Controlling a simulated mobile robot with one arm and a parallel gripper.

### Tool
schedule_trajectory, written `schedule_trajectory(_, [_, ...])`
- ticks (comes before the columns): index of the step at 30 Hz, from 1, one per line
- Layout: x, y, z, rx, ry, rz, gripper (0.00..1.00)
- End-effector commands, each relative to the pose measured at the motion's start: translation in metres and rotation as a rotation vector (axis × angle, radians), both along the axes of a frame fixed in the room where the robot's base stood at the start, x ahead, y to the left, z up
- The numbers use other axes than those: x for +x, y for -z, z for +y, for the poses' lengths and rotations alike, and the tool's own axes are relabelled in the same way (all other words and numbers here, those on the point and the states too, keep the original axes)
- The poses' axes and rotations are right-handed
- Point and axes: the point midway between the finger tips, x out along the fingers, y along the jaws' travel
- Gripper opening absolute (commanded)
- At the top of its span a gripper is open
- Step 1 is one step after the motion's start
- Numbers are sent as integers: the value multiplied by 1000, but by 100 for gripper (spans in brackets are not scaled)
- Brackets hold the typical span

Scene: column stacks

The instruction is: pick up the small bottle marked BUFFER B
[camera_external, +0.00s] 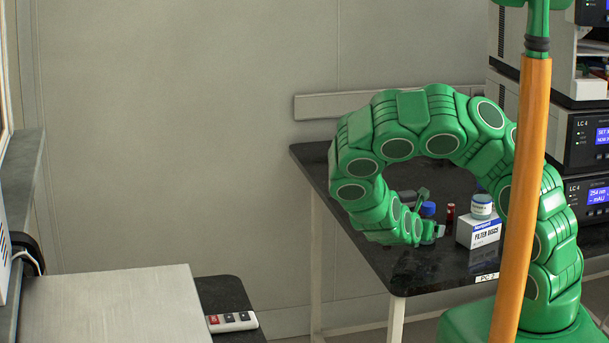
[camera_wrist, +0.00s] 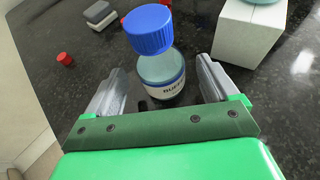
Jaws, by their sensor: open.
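The small bottle (camera_wrist: 163,72) has a blue cap and a white label on which "BUFF" can be read; the rest of the label is turned away or too small. It stands upright on the black bench. In the wrist view it is between the two fingers of my gripper (camera_wrist: 160,98), with dark gaps on both sides. My gripper is open and holds nothing. In the external view the blue cap (camera_external: 428,208) shows beside my gripper (camera_external: 424,236), which hides part of the bottle.
A white FILTER DISCS box (camera_external: 478,232) with a jar (camera_external: 481,206) on top stands close right of the bottle. A red-capped item (camera_wrist: 65,59) and a grey block (camera_wrist: 101,15) lie on the bench (camera_wrist: 215,125) at left. Instrument stacks (camera_external: 588,140) stand at right.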

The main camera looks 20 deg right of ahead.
Motion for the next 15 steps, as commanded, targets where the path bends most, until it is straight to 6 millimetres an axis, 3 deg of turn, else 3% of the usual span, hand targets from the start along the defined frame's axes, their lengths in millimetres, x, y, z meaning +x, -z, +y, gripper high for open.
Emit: schedule_trajectory(15, [9, 5, -9, -1, 0, 1, 87])
